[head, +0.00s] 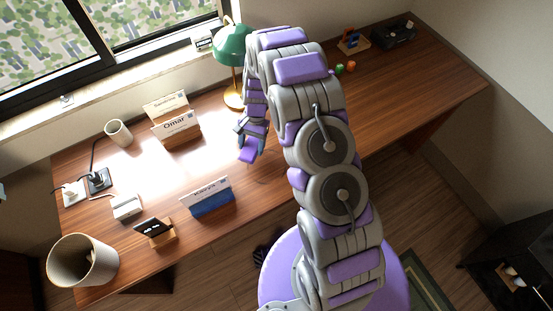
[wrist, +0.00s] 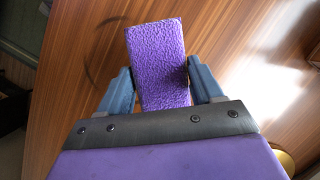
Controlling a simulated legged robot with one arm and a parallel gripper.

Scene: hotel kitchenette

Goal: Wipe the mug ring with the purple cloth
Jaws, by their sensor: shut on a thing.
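The purple cloth (wrist: 156,48) is a thick, rough-textured block between the blue fingers of my gripper (wrist: 160,78). My gripper is shut on it. In the head view, the cloth (head: 248,155) hangs below my gripper (head: 251,138), over the middle of the desk. The mug ring (wrist: 87,62) shows in the wrist view as a faint dark arc on the wood, just left of the cloth. Part of the ring is hidden behind the cloth and the left finger. I cannot tell whether the cloth touches the desk. I cannot make out the ring in the head view.
A green lamp (head: 233,48) stands behind my gripper. Name cards (head: 178,128) and a blue card holder (head: 210,200) stand to its left.

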